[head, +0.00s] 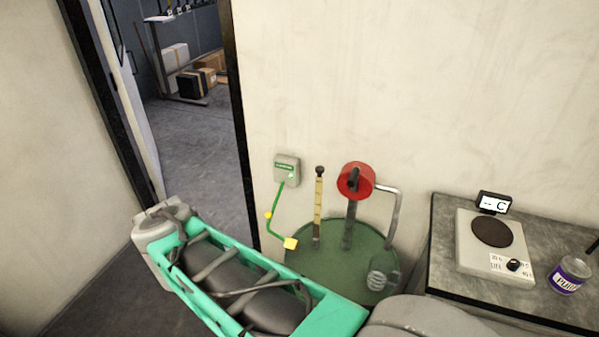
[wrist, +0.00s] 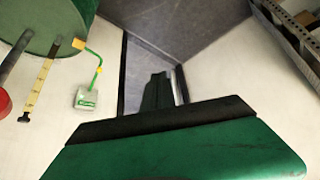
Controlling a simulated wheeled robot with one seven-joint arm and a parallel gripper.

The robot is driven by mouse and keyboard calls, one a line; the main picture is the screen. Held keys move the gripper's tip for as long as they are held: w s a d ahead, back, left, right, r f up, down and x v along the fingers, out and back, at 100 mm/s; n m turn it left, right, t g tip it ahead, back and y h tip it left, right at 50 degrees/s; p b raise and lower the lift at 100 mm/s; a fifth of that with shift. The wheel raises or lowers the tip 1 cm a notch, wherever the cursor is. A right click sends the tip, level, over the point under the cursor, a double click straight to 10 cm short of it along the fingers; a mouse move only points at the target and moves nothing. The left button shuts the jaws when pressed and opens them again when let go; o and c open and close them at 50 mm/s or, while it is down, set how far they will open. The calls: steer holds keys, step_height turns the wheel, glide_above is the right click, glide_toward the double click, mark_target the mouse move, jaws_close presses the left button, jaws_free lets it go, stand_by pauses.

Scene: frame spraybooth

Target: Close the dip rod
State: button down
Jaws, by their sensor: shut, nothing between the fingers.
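The dip rod (head: 319,205) is a yellow marked stick with a dark knob on top. It stands upright, raised well out of the top of a green drum (head: 322,265) in the head view. In the wrist view the dip rod (wrist: 38,88) shows at the left, upside down, with the drum (wrist: 50,22) at the top left corner. My gripper (wrist: 157,84) is shut and empty, and apart from the rod, which lies off to its left in the wrist view. The head view does not clearly show my gripper.
A red-headed pump (head: 356,181) with a grey spout stands on the drum right beside the rod. A green cable runs from a yellow clamp (head: 290,243) to a wall box (head: 287,170). A bench (head: 450,235) with a scale (head: 493,250) and purple tin (head: 569,277) stands right. A doorway opens left.

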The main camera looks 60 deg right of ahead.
steer(key=s+d+f+m+h, duration=0.1)
steer(key=d+m+h, duration=0.3)
steer(key=d, duration=0.9)
step_height(320, 180, up, 4)
steer(key=m+g+h, duration=0.3)
steer(key=m+h, duration=0.4)
steer(key=h, duration=0.1)
glide_above(320, 174)
steer(key=a, duration=0.3)
steer(key=f, duration=0.4)
steer(key=shift+s+d+f+p, duration=0.15)
steer(key=shift+d+p, duration=0.2)
steer(key=shift+d, duration=0.05)
